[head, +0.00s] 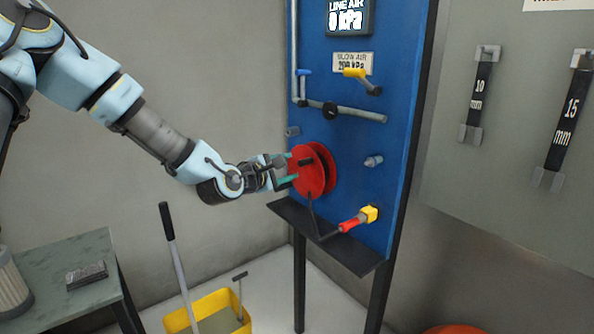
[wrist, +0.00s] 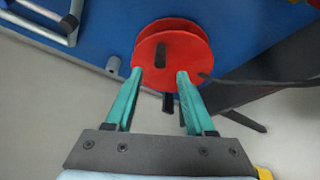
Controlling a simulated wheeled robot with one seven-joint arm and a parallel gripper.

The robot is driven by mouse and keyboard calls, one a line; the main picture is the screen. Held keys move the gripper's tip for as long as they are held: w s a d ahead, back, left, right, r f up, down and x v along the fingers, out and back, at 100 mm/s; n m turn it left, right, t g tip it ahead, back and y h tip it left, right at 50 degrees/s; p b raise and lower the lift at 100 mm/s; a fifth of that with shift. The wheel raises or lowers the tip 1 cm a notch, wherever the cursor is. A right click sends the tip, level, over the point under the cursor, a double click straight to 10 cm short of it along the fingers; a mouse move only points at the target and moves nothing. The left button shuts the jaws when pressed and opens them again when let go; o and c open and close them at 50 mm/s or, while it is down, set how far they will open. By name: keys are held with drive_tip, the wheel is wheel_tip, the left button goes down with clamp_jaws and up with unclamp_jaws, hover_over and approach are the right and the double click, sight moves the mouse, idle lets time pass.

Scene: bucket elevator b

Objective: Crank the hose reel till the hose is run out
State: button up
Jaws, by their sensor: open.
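The red hose reel (head: 314,174) is mounted on the blue panel; its two discs also show in the wrist view (wrist: 190,52). A short dark piece (head: 305,162), probably the crank grip, stands out from its face; a dark piece also shows there in the wrist view (wrist: 160,47). A second dark stub (wrist: 168,102) shows between the fingers. A thin black hose (head: 312,212) hangs from the reel and bends toward a red-and-yellow nozzle (head: 357,221). My gripper (head: 291,170) is open with teal fingertips (wrist: 160,73) close to the reel. Whether they touch it, I cannot tell.
A dark shelf (head: 340,243) juts from the panel below the reel. Above are a grey pipe (head: 350,113), a yellow-handled valve (head: 357,73) and a gauge display (head: 347,15). A yellow mop bucket (head: 212,307) and a grey table (head: 60,255) stand at left.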

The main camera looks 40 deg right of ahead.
drive_tip(key=v, duration=0.3)
drive_tip(key=shift+s+a+b, duration=0.15)
drive_tip(key=shift+a+b, duration=0.15)
drive_tip(key=shift+a, duration=0.1)
drive_tip(key=w+a+f+m+y, duration=0.2)
drive_tip(key=a+f+y, duration=0.1)
drive_tip(key=a, duration=0.5)
drive_tip(key=w+a+f+m+y, duration=0.3)
drive_tip(key=a+y, duration=0.1)
drive_tip(key=a, duration=0.5)
drive_tip(key=w+a+f+m+y, duration=0.2)
drive_tip(key=a+f+y, duration=0.1)
drive_tip(key=a, duration=0.5)
drive_tip(key=s+a+r+m+g+y, duration=0.1)
drive_tip(key=s+a, duration=0.2)
drive_tip(key=a, duration=0.5)
drive_tip(key=s+a+m+g+y, duration=0.1)
drive_tip(key=s+a+y, duration=0.1)
drive_tip(key=a, duration=0.6)
drive_tip(key=s+a+r+m+y, duration=0.1)
drive_tip(key=s+a, duration=0.3)
drive_tip(key=a, duration=0.4)
drive_tip(key=shift+a+r+g+y, duration=0.2)
drive_tip(key=shift+r+g+y, duration=0.1)
drive_tip(key=shift+g+y, duration=0.15)
